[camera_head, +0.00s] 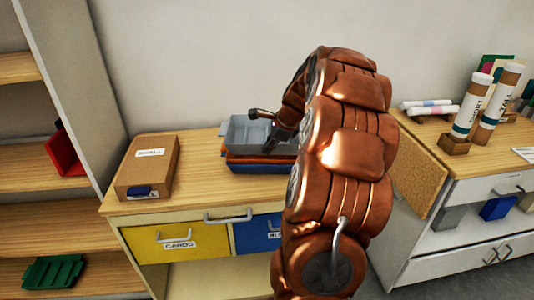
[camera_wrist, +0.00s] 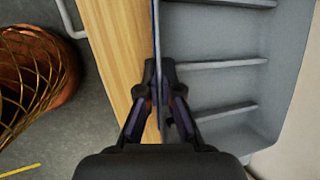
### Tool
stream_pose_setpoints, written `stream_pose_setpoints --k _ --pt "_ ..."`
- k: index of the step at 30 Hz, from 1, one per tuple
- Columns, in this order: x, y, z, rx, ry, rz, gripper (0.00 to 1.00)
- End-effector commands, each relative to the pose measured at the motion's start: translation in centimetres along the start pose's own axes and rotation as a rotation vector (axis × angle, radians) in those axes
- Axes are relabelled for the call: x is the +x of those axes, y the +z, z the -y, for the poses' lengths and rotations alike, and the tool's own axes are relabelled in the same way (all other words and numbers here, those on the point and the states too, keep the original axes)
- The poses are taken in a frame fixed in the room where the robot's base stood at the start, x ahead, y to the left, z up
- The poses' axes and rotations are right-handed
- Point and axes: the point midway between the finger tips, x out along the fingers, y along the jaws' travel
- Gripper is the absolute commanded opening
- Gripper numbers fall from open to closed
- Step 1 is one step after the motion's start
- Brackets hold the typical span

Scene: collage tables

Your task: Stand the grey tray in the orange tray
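The grey tray (camera_head: 240,134) is level on the wooden cabinet top, at the top of a stack. The orange tray (camera_head: 250,158) shows as a thin band right under it, and a blue tray (camera_head: 258,167) lies below that. I cannot tell how deep the grey tray sits in the orange one. In the wrist view the grey tray (camera_wrist: 215,90) shows its ribbed inside. My gripper (camera_wrist: 158,72) has its fingers on both sides of the tray's wall, closed on it. My copper arm hides the stack's right end in the head view.
A cardboard box (camera_head: 148,165) stands left of the stack on the cabinet top (camera_head: 195,185). Drawers are below. A cork board (camera_head: 408,165) and a second table with tubes (camera_head: 468,105) are at right. A wire basket (camera_wrist: 35,75) stands on the floor.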

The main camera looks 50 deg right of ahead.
Motion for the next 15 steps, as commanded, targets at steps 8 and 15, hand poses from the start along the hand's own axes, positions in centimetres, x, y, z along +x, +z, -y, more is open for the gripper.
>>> stream_pose_setpoints --k 8,15 --pt "0.7 0.3 0.6 -0.001 0.002 0.001 0.00" --pt "3.0 -0.6 -0.2 -0.001 0.003 0.000 0.00"
